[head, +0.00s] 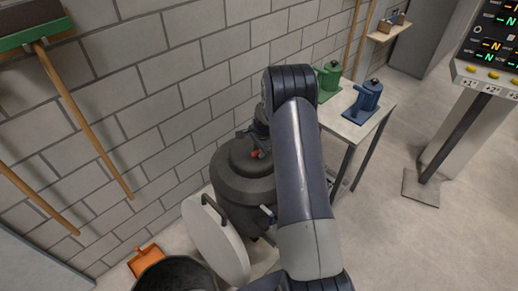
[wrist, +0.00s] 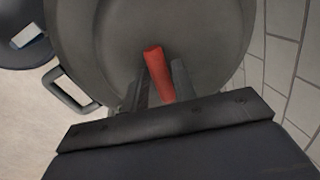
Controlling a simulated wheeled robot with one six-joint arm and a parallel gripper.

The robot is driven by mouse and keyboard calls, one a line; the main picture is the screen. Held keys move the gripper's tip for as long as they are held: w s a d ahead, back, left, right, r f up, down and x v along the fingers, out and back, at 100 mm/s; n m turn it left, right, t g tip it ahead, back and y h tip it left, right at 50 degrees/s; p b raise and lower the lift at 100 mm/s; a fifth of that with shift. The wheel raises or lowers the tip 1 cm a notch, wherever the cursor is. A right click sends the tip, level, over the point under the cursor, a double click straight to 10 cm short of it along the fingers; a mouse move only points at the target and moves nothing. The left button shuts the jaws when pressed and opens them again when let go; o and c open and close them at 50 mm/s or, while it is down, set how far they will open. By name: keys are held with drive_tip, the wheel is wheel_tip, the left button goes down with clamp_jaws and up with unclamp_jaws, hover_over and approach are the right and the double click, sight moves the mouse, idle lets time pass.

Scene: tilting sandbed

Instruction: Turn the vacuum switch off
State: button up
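The vacuum is a dark grey drum (head: 243,190) standing by the brick wall, and its round top fills much of the wrist view (wrist: 100,30). A red switch (head: 255,153) sits on its top. In the wrist view the red switch (wrist: 158,75) is a short bar, slightly tilted, lying between the two fingers of my gripper (wrist: 159,88). The fingers are apart, with a gap on the left of the switch; the right finger is close beside it, and I cannot tell whether they touch. My forearm covers the vacuum's right side in the head view.
A round light lid or disc (head: 215,240) with a dark handle leans at the vacuum's front left, near a dark bin (head: 175,275). An orange dustpan (head: 146,258) lies by the wall. A table (head: 350,125) with green and blue jugs stands right.

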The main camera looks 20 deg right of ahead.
drive_tip(key=shift+f, duration=0.25)
drive_tip(key=shift+c, duration=0.5)
clamp_jaws()
drive_tip(key=shift+f+b, duration=0.1)
drive_tip(key=shift+b, duration=0.3)
drive_tip(key=shift+f+n+b, duration=0.1)
drive_tip(key=shift+n+b, duration=0.2)
drive_tip(key=shift+b, duration=0.2)
drive_tip(key=shift+n+b, duration=0.6)
drive_tip(key=shift+b, duration=0.35)
drive_tip(key=shift+r, duration=0.25)
drive_tip(key=shift+o, duration=0.5)
unclamp_jaws()
